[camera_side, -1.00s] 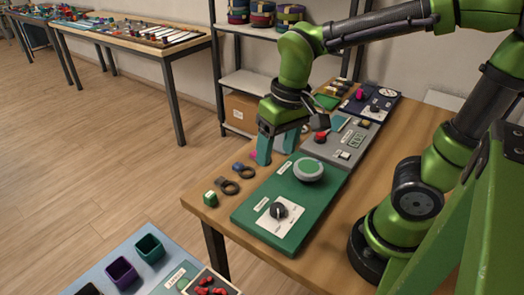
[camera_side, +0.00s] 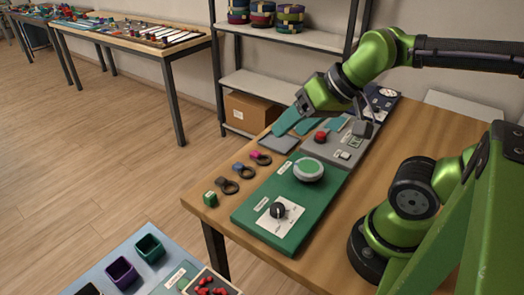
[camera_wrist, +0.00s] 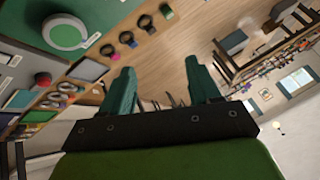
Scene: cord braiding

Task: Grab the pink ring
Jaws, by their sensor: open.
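The pink ring (camera_side: 262,160), a dark ring with a pink tab, lies flat on the wooden table near its left edge. It is the farthest of a row of rings in the side view.
A green board (camera_side: 290,205) with a round button and a knob stands to the right. A grey panel with a red button (camera_side: 320,136) lies behind it.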

